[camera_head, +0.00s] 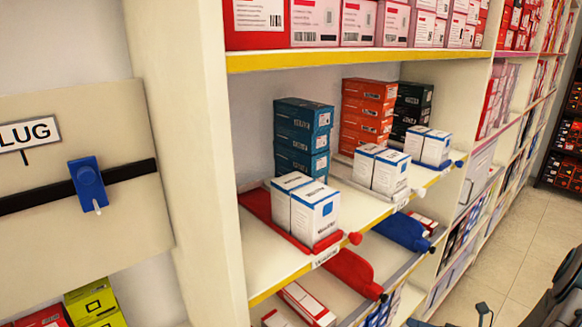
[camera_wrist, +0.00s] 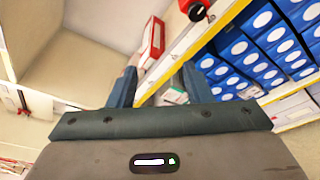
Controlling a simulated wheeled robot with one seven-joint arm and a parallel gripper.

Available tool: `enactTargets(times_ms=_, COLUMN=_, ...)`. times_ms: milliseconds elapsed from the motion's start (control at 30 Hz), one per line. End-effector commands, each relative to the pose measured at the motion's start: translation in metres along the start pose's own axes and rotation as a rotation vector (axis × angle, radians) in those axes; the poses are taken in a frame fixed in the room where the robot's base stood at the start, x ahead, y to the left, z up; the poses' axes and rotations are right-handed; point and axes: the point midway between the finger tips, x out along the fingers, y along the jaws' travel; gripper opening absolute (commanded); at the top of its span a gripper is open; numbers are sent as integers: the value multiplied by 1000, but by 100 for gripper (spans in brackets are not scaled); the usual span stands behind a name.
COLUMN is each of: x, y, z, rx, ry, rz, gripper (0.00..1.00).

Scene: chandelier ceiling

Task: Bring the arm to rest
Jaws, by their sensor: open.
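My gripper (camera_wrist: 158,85) shows in the wrist view, its two blue-grey fingers apart with nothing held between them. A small white and green box (camera_wrist: 174,96) shows beyond the fingers, close to the right one; I cannot tell how far off it is. In the head view, dark parts of my arm show at the bottom right corner, in front of the tiled floor and to the right of the shelving. The fingers cannot be made out clearly there.
Tall shelving (camera_head: 330,59) with boxes runs along the middle and right. White-blue boxes (camera_head: 315,212) stand on a shelf with red and blue pushers. A panel with a blue plug (camera_head: 88,183) is at left. Open tiled floor (camera_head: 515,235) lies right of the shelves.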

Motion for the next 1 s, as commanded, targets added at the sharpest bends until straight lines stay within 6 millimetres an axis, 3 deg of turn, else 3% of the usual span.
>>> enactTargets(times_ms=33, x=14, y=19, z=0, rx=-92, ry=91, rz=6, gripper=45)
enactTargets(times_ms=200, x=43, y=70, z=-12, rx=-402, ry=367, rz=48, gripper=45)
enactTargets(times_ms=400, x=62, y=124, z=-32, rx=-783, ry=667, rz=138, gripper=45)
enactTargets(times_ms=667, x=67, y=184, z=-56, rx=-1297, ry=1011, rz=310, gripper=45)
enactTargets(times_ms=1000, x=54, y=244, z=-74, rx=-1987, ry=1390, rz=617, gripper=45)
